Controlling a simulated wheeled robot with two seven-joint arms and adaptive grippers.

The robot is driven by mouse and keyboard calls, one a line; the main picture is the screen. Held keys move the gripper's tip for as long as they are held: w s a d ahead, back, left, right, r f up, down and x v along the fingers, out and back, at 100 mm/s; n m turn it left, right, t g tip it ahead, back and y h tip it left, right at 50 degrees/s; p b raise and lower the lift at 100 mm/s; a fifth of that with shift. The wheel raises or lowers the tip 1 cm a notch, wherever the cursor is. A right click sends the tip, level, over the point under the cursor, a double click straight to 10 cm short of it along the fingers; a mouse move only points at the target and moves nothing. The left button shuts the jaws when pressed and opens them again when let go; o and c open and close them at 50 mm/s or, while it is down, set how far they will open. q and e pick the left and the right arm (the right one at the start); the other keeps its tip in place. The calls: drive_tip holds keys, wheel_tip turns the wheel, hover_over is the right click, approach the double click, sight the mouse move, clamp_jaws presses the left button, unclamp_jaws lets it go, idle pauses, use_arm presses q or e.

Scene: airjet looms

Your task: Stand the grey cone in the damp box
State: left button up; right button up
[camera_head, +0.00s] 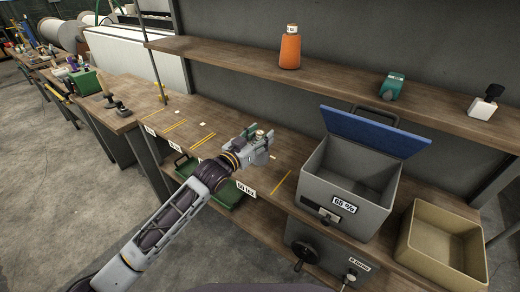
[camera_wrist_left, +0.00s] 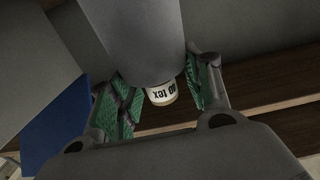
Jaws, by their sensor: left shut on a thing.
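The grey cone (camera_wrist_left: 140,35) fills the upper middle of the left wrist view. Its pale end carries a printed label ending in "tex". My left gripper (camera_head: 254,143) is shut on the cone, with a green pad on each side. In the head view the cone's pale tip (camera_head: 260,133) points up between the fingers, and much of its body is hidden by them. The gripper is above the bench, left of the damp box. The damp box (camera_head: 330,208) is grey, labelled "60 %", with its blue lid (camera_head: 372,132) raised and its inside empty. My right gripper is not in view.
A tan open bin (camera_head: 440,270) stands right of the box. A green tray (camera_head: 222,194) sits below the bench edge. Bench left of the box is clear.

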use_arm(q)
drive_tip(key=shift+f, duration=0.85)
wheel_tip(320, 180, down, 2)
drive_tip(key=shift+f, duration=0.6)
drive_tip(key=o, duration=1.4)
drive_tip(key=shift+f, duration=0.15)
drive_tip(key=shift+o, duration=0.8)
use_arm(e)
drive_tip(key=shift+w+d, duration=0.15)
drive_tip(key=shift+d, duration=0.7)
